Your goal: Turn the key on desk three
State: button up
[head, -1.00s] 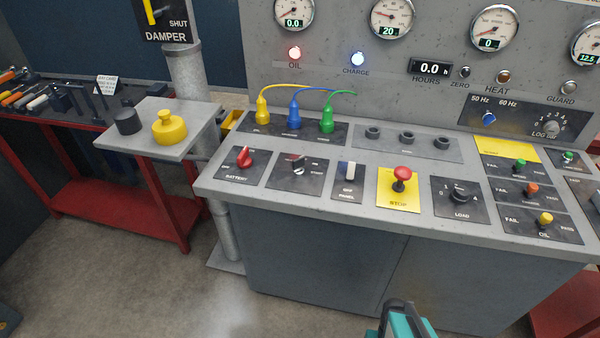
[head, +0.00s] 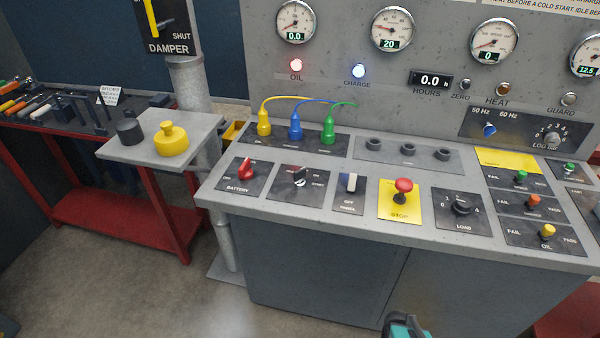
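The grey control desk (head: 215,200) stands in front of me; I see no number on it. A small silver key switch (head: 299,177) sits on a dark plate on the desk's sloped top, left of centre, with small markings around it. Whether it is turned is too small to tell surely. The teal and dark end of my arm, likely my gripper (head: 400,323), shows at the bottom edge, well below and right of the key and apart from it. Its fingers are mostly cut off by the frame, so their opening is hidden.
A red battery knob (head: 246,169) is left of the key, a panel rocker switch (head: 350,184) right of it, then a red stop button (head: 403,187). Yellow, blue and green plugs with cables (head: 296,130) rise behind.

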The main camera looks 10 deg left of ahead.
aim_at(298, 175)
jog(key=z, duration=0.5)
jog(key=k, duration=0.15)
jog(key=u, duration=2.75)
jog(key=k, duration=0.65)
jog(key=z, duration=2.35)
jog(key=i, duration=0.1)
jog(key=u, duration=1.3)
